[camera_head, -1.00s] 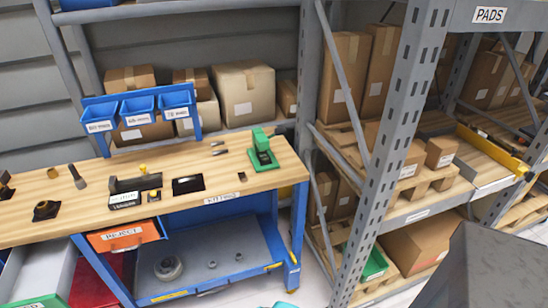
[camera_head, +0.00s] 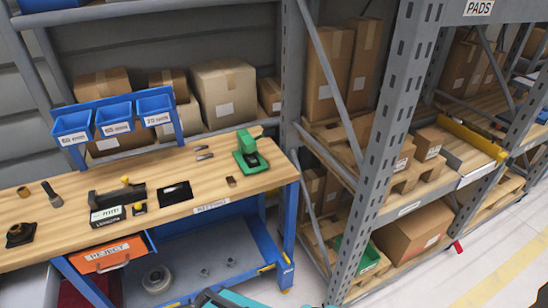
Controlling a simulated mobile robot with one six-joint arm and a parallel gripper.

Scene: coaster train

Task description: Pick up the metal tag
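The wooden workbench (camera_head: 110,232) stands at left, and I cannot make out for sure which piece is the metal tag. My gripper's fingers are not visible; only a teal and dark part, likely of my arm, shows at the bottom edge.
Blue bins (camera_head: 114,119) stand on a rack at the bench's back. An orange drawer labelled REJECT (camera_head: 106,256) sticks out below the top. A grey shelf upright (camera_head: 385,150) rises right of the bench. Open floor (camera_head: 490,265) shows at lower right.

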